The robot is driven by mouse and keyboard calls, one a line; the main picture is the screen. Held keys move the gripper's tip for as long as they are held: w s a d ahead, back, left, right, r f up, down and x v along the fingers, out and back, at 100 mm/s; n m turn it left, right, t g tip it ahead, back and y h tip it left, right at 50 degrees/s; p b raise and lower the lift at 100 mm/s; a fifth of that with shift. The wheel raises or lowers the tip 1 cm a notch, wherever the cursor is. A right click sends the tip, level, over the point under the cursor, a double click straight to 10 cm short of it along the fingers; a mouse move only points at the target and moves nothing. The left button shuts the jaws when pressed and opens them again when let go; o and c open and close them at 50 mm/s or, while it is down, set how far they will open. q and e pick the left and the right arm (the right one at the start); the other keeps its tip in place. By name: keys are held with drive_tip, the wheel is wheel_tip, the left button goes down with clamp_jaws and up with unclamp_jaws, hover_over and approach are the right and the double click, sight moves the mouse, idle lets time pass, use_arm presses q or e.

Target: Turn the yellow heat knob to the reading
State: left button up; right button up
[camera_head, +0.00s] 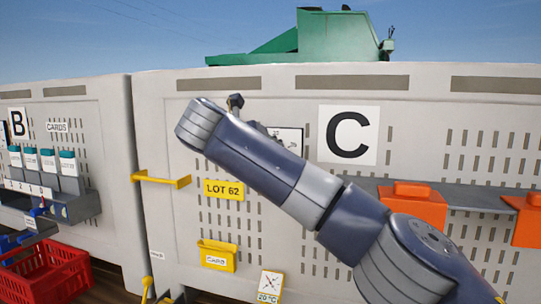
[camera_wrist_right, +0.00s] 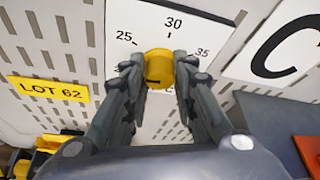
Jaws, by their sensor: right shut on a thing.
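The yellow heat knob (camera_wrist_right: 157,70) sits on a white dial plate (camera_wrist_right: 188,30) in the right wrist view. The numbers 25, 30 and 35 show around the knob; where its mark points is too small to tell. My right gripper (camera_wrist_right: 160,68) is shut on the knob, one finger on each side. In the head view my right arm crosses in front of the panel and hides the knob; only part of the dial plate (camera_head: 290,138) shows. A card reading 20 °C (camera_head: 270,286) hangs low on the panel. My left gripper is in neither view.
A yellow LOT 62 label (camera_head: 223,190), a yellow card box (camera_head: 217,256) and a yellow handle (camera_head: 161,180) are on the panel left of my arm. A shelf with orange bins (camera_head: 413,205) is at right. A red basket (camera_head: 45,275) stands lower left.

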drive_tip(key=n+h, duration=0.2)
drive_tip(key=n, duration=0.1)
drive_tip(key=shift+a+f, duration=0.1)
drive_tip(key=shift+f, duration=0.1)
drive_tip(key=shift+n, duration=0.4)
idle(0.3)
drive_tip(key=o, duration=1.1)
drive_tip(key=shift+c, duration=0.2)
drive_tip(key=v, duration=0.7)
drive_tip(key=shift+a, duration=0.3)
